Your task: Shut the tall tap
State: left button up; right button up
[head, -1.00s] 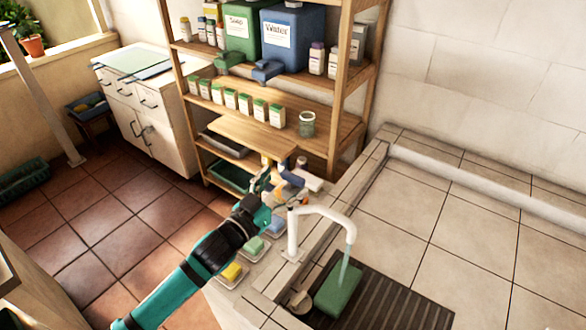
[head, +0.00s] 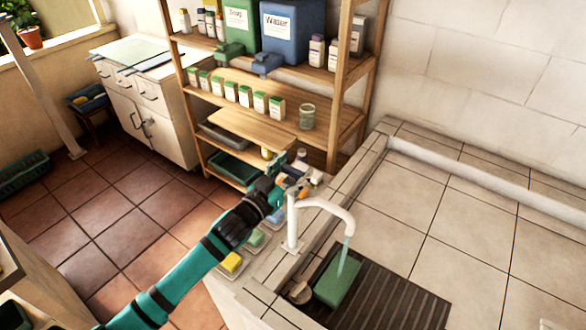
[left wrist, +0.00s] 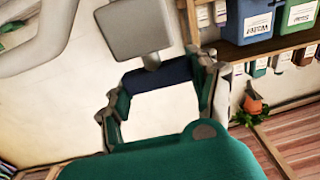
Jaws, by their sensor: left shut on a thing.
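The tall white tap (head: 292,222) stands at the left of the sink, its spout arching right. Water runs from it onto a green block (head: 338,278) in the basin. My left gripper (head: 288,183) is beside the top of the tap's post, partly covering what lies behind. In the left wrist view, its fingers (left wrist: 160,90) are shut on a dark blue bar (left wrist: 163,75), with a grey square plate (left wrist: 134,30) above it. I cannot tell whether these belong to the tap. A pale curved shape at upper left there may be the spout. My right gripper is out of view.
Small dishes with a yellow sponge (head: 230,262) and other blocks line the ledge left of the tap, under my arm. Shelves (head: 240,85) with bottles and blue and green containers stand behind. The tiled counter (head: 470,220) at right is clear.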

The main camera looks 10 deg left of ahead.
pick_arm(q)
jog(key=shift+c, duration=1.1)
